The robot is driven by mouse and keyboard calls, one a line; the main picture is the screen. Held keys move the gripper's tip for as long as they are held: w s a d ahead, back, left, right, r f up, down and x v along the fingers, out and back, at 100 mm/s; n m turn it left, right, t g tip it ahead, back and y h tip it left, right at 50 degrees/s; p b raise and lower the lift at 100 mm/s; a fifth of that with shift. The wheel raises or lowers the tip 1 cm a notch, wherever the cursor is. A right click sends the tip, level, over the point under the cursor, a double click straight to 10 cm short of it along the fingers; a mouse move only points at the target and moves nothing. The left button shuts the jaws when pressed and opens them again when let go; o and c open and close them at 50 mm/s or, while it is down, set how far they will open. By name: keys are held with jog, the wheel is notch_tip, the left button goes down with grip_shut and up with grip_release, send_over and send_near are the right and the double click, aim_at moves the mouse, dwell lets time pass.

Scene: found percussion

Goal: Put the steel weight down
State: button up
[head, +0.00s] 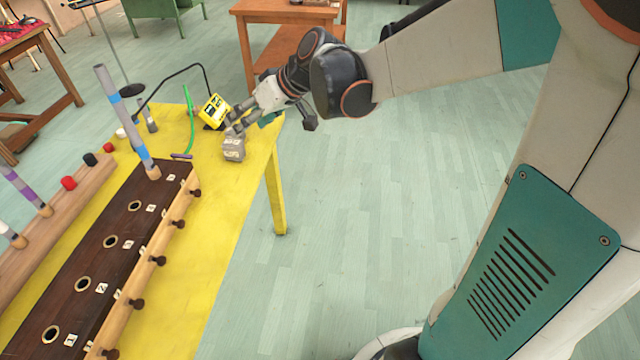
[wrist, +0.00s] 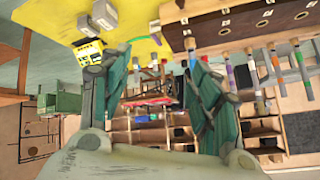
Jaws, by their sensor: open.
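The steel weight (head: 234,149) is a small grey block with a pale label. It rests on the yellow table (head: 215,228) near its far right corner.
A yellow boxy device (head: 214,110) stands close beside my gripper, with a black cable behind. A dark board with round holes (head: 97,262) and wooden pegs lies along the table, with an upright grey-blue tube (head: 127,120) at its far end. Floor to the right is clear.

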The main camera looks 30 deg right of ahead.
jog(key=s+d+m+h, duration=0.2)
jog(key=s+h, duration=0.1)
jog(key=s, duration=0.9)
jog(key=s+d+m+h, duration=0.2)
jog(key=s+h, duration=0.1)
jog(key=s, duration=0.9)
jog(key=shift+s+d+f, duration=0.15)
jog(key=shift+s+d, duration=0.15)
jog(key=shift+d, duration=0.05)
